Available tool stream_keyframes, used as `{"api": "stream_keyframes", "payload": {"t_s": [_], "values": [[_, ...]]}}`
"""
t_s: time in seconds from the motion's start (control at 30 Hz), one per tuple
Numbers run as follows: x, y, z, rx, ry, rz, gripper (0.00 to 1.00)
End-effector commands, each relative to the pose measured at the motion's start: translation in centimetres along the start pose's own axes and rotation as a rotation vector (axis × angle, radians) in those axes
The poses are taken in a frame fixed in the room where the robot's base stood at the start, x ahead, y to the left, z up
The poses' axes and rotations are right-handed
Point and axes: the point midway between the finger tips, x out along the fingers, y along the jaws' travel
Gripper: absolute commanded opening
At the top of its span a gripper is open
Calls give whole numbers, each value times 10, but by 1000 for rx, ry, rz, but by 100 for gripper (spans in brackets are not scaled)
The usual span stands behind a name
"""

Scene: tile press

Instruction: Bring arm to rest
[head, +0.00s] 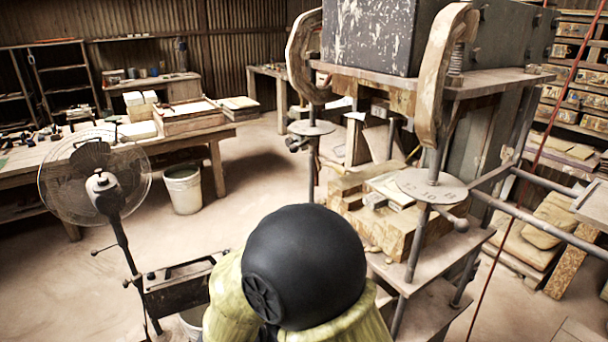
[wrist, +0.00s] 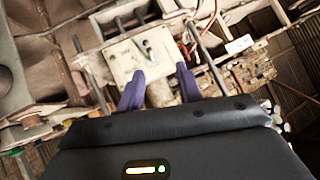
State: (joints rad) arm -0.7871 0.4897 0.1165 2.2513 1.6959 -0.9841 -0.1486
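My gripper (wrist: 160,72) shows in the wrist view with its two purple fingers apart. It is open, and I see nothing held between the fingers. Beyond the fingertips is a pale plate (wrist: 128,62) with dark fittings, with metal rods beside it. I cannot tell how far the fingers are from it. In the head view my gripper is not seen. The tile press (head: 470,85) stands at the right, with round plates (head: 430,186) on its posts and a wooden block (head: 412,238) on its bed.
A fan (head: 97,183) stands at the left, in front of a long workbench (head: 160,145). A white bucket (head: 184,188) is on the floor by the bench. Shelves (head: 582,60) line the right wall. The floor (head: 255,165) between the bench and the press is clear.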

Motion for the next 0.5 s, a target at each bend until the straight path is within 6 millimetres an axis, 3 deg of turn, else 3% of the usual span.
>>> {"api": "stream_keyframes", "payload": {"t_s": [0.03, 0.27, 0.5], "values": [[2, -7, -17, 0, -26, -36, 36], [12, -26, -64, -85, -186, -224, 36], [5, -8, -104, -252, -351, -340, 36]]}}
